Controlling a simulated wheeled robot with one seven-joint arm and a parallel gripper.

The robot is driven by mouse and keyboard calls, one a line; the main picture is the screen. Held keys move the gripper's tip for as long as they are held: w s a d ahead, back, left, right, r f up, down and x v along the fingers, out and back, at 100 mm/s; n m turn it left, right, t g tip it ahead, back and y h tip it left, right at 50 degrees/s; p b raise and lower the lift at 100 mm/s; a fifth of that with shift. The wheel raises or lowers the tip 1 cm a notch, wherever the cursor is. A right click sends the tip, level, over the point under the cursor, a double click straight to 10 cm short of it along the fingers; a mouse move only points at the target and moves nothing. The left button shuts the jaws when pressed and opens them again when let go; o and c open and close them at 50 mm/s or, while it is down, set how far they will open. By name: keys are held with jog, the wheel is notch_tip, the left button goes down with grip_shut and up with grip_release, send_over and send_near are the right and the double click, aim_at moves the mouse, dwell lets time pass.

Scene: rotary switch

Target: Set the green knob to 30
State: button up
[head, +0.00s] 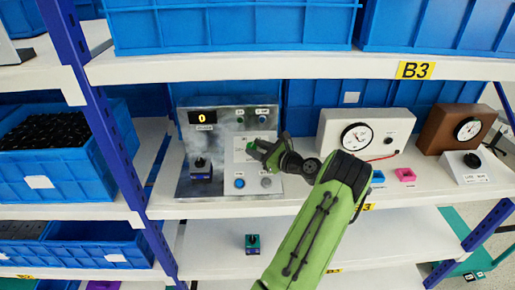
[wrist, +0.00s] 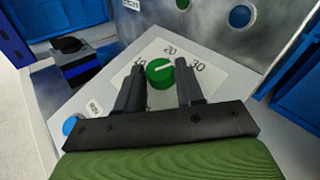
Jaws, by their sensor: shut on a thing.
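The green knob (wrist: 160,74) sits on a white dial plate with the printed marks 10, 20 and 30 (wrist: 197,66) around it. Its white line slants across the top, its right end toward the 30 side in the wrist view; which end is the pointer is unclear. My gripper (wrist: 160,84) has one finger on each side of the knob and is shut on it. In the head view my gripper (head: 258,150) reaches the panel (head: 213,150) from the right and front, and the knob shows as a small green spot (head: 252,145).
The panel's display (head: 202,118) reads 0. A black knob on a blue-banded box (head: 200,170) stands left of the dial plate, and a blue button (head: 239,183) below it. A white gauge box (head: 365,132) stands to the right, and blue bins (head: 230,28) fill the shelf above.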

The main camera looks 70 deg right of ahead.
jog(key=o, duration=1)
jog(key=shift+o, duration=0.2)
jog(key=v, duration=1.5)
jog(key=shift+s, duration=0.35)
jog(key=shift+w+a, duration=0.1)
jog(key=shift+a, duration=0.1)
